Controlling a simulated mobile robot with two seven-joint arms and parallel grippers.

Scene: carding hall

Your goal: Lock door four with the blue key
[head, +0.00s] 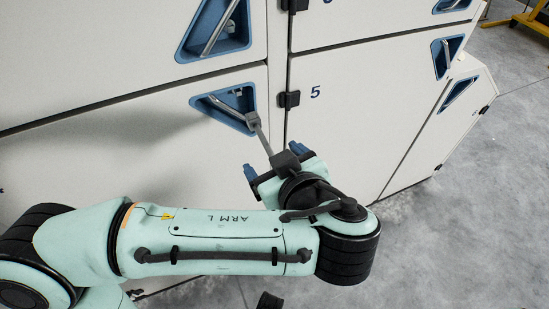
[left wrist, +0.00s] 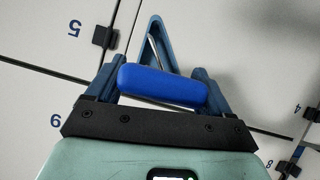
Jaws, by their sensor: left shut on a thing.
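My left gripper (head: 273,160) is in front of the white doors, just below and right of a blue triangular recess (head: 246,96) with a metal handle bar. In the left wrist view, the gripper (left wrist: 160,80) is shut on the blue key (left wrist: 170,88), whose rounded blue grip lies across between the two fingers. Door four (left wrist: 255,65) carries a small 4 and the recess (left wrist: 156,32), seen directly behind the key. My right gripper is not in view.
Door five (head: 345,120) is right of door four across a narrow seam, with a black hinge (head: 289,99) there. More recessed handles (head: 215,30) are on neighbouring doors. Bare concrete floor (head: 480,180) is free to the right. A yellow frame (head: 530,18) stands far back right.

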